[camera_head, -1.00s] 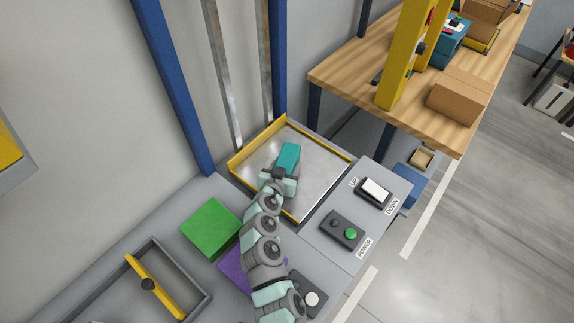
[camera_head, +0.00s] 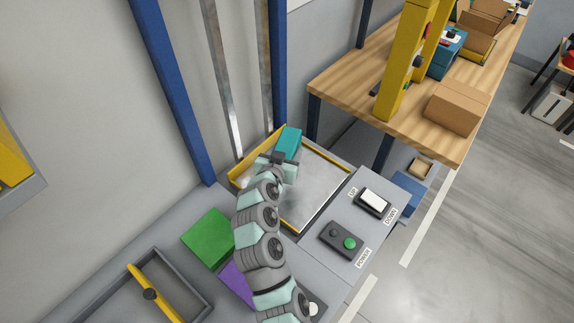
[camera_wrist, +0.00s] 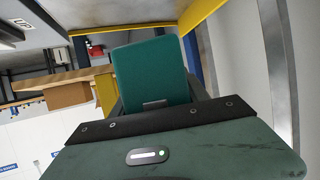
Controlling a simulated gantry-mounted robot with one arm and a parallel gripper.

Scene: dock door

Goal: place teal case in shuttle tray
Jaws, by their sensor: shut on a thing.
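The teal case (camera_head: 289,141) is a small block held at the end of my arm, over the back part of the shuttle tray (camera_head: 318,187). The tray is a flat metal plate with yellow edges. My gripper (camera_head: 279,159) is shut on the case. In the wrist view the case (camera_wrist: 152,75) stands up from my gripper (camera_wrist: 153,104), filling the middle. The head view does not clearly show whether the case touches the tray. My arm hides the tray's left part.
A panel right of the tray carries an up/down switch (camera_head: 373,201) and a power box (camera_head: 341,240). A green block (camera_head: 208,238) and a purple block (camera_head: 237,284) lie in front. A wooden table (camera_head: 350,83) with a yellow post (camera_head: 405,70) stands behind right. Blue posts (camera_head: 174,95) rise behind the tray.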

